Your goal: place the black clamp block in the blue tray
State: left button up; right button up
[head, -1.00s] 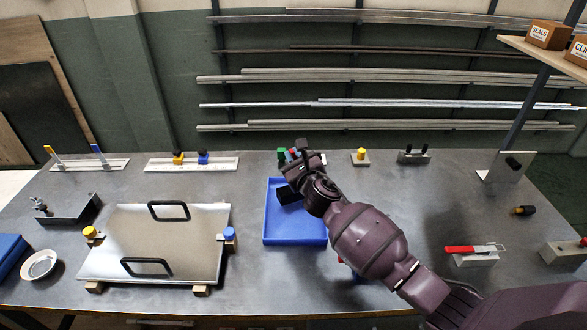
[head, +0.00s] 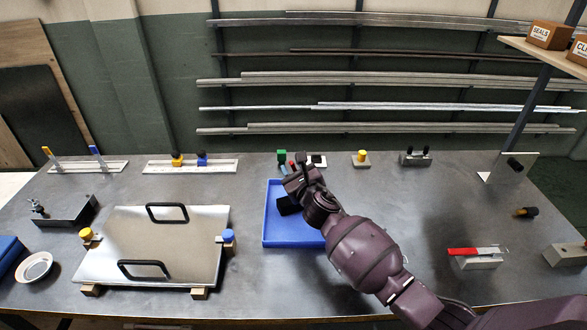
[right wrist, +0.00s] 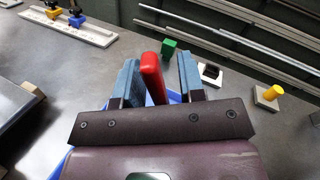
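The blue tray (head: 296,238) lies on the middle of the bench. The black clamp block (head: 288,206) shows as a dark shape inside its outline, just under my right gripper (head: 290,168); its contact with the tray floor is hard to see. A red upright part (right wrist: 152,78), which looks like its handle, stands between the blue fingers of my right gripper (right wrist: 158,80) in the right wrist view. A gap shows between the red part and the right finger, so the gripper looks open around it. The block's black body is hidden in that view. My left gripper is not in view.
A green block (head: 282,156) and a yellow-knobbed block (head: 361,159) stand behind the tray. A metal plate with two black handles (head: 150,245) lies to the left. A red-handled clamp (head: 474,257) stands to the right. Bare bench lies between plate and tray.

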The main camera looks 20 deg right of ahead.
jog(key=shift+s+r, duration=0.1)
jog(key=shift+r, duration=0.1)
jog(key=s+d, duration=0.1)
jog(key=s, duration=1)
jog(key=shift+s+p, duration=0.4)
jog(key=shift+p, duration=0.05)
jog(key=shift+f, duration=0.1)
